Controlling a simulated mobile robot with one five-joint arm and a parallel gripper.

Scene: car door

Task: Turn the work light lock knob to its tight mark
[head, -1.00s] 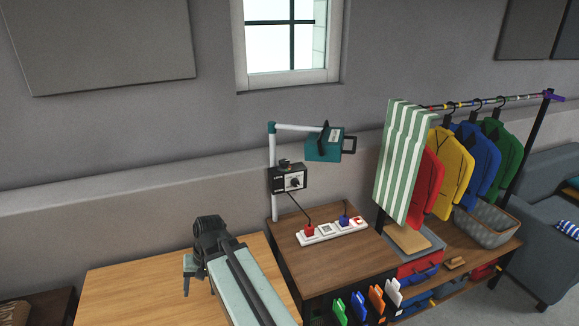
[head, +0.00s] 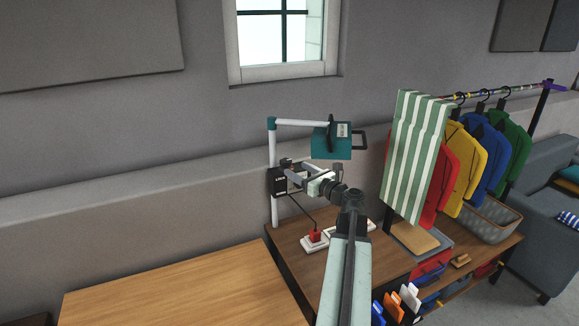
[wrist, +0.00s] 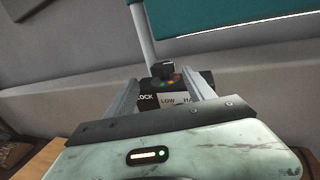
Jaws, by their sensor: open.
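The work light has a teal lamp head (head: 332,142) on a white pole with a black control box (head: 277,180). In the wrist view the box (wrist: 170,100) shows the words LOCK and LOW on its front. A black knob (wrist: 162,70) stands at the top of the box, with small orange, green and red marks beside it. The knob's exact setting is too small to read. My gripper (head: 296,176) is open in front of the box. Its two fingers (wrist: 163,84) flank the box in the wrist view, with nothing held between them. The box front is partly hidden by the gripper.
A white power strip (head: 316,243) with a red plug lies on the wooden cabinet below. A cable hangs from the box to it. A striped cloth (head: 416,150) and hanging jackets are to the right. The wooden table (head: 170,290) at left is clear.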

